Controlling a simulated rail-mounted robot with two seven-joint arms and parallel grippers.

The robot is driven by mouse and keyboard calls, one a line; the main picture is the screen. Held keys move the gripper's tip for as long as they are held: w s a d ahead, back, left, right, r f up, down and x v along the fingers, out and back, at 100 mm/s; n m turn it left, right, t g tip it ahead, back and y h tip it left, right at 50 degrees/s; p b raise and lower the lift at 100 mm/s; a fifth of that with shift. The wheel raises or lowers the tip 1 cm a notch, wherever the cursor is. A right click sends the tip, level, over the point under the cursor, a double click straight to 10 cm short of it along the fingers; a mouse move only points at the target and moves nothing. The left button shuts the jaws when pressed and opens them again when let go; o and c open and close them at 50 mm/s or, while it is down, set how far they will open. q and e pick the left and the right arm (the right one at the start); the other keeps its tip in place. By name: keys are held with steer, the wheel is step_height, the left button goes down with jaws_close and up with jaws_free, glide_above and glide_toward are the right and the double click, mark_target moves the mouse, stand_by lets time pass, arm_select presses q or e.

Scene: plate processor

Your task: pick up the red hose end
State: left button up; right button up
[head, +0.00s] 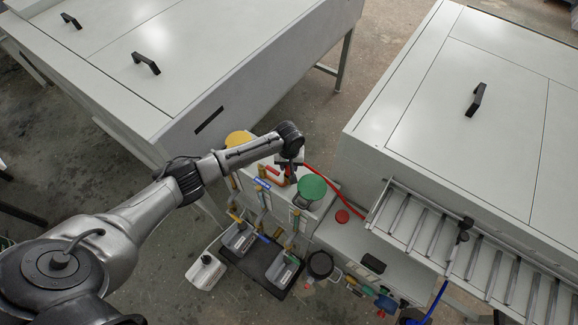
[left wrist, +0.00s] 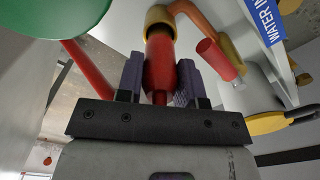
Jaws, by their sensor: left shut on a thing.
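My left gripper (head: 287,176) reaches down over the plumbing on the grey unit between the two big machines. In the left wrist view, its two fingers (left wrist: 160,88) are closed on either side of the red hose end (left wrist: 160,62). The far end of the red piece meets a brass-coloured collar (left wrist: 159,17); I cannot tell if it sits inside it. The red hose (head: 322,178) runs from near the gripper to the right, and also shows in the left wrist view (left wrist: 87,68). My right gripper is not in view.
A green disc (head: 312,187) lies close right of the gripper, and a yellow disc (head: 239,139) to its left. A blue WATER label (left wrist: 267,20) and another red stub (left wrist: 214,54) are near. A roller conveyor (head: 480,255) stands at the right.

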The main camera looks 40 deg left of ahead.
arm_select(q)
step_height(320, 180, up, 36)
steer(key=p, duration=1.4)
